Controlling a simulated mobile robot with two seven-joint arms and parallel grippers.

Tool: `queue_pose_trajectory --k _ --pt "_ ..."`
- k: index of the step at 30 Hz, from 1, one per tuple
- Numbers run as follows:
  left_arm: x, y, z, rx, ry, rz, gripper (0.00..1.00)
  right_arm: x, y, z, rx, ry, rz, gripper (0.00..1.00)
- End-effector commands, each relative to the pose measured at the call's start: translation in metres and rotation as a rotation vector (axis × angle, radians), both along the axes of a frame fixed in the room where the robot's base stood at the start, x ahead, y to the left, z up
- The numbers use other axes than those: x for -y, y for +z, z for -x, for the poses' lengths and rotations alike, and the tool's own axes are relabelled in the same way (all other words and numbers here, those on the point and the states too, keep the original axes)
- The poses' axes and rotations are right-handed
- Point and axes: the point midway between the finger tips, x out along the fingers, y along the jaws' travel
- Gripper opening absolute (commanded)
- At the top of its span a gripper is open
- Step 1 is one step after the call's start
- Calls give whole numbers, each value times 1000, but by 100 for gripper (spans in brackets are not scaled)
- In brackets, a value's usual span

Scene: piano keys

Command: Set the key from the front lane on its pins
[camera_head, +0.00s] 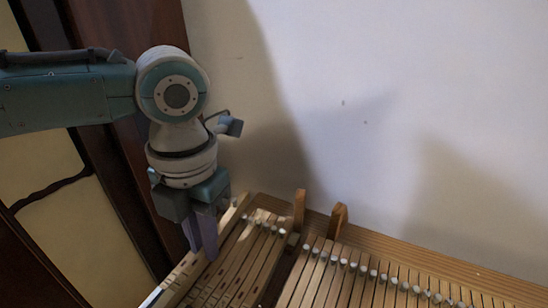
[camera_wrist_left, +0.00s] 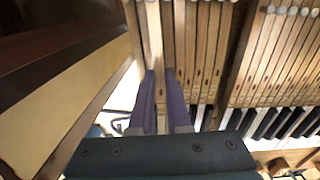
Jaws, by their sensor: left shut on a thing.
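My left gripper (camera_head: 206,250) points down at the left end of the key row. In the left wrist view its two purple fingers (camera_wrist_left: 161,78) are shut on a long pale wooden key (camera_wrist_left: 154,35), one finger on each side. The held key lies along the left side of the other keys, roughly parallel to them. In the head view the gripper partly covers this key. Its pins and underside are hidden, so I cannot tell whether it sits on pins. My right gripper is in neither view.
Several wooden keys (camera_head: 262,250) with silvery studs stand close on the right. A dark gap (camera_head: 287,268) separates them from a longer row of keys (camera_head: 345,285). Two upright wooden posts (camera_head: 339,220) rise behind. A white wall is at the back.

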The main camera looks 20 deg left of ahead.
Motion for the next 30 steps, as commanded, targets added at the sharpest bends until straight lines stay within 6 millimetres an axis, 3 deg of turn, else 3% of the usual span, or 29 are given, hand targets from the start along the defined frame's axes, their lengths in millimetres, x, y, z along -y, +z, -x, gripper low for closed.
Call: queue_pose_trajectory --k 30 --pt "0 -14 0 0 0 0 0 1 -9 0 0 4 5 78"
